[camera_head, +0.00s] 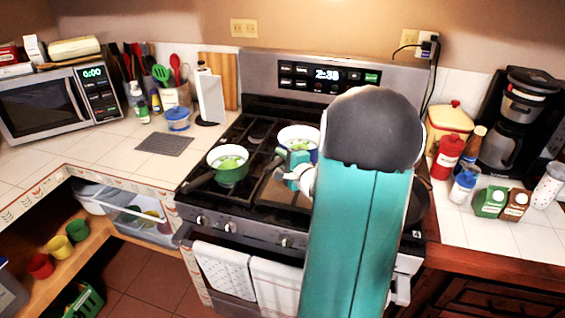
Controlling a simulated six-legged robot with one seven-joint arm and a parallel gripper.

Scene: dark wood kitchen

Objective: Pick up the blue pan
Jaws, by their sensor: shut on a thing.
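The blue pan (314,154) is on the back middle of the stove top, with a white inside and green food in it. My gripper (282,170) is at its near left side, shut on the pan's handle. The grip itself is small and partly hidden by the gripper. My teal arm hides the right part of the stove. I cannot tell whether the pan touches the grate.
A green pan (229,175) with green food stands on the grate just left, its dark handle pointing front left. A dark pan (418,200) shows partly right of my arm. Counters on both sides hold a microwave (50,105), bottles and a coffee maker (514,125).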

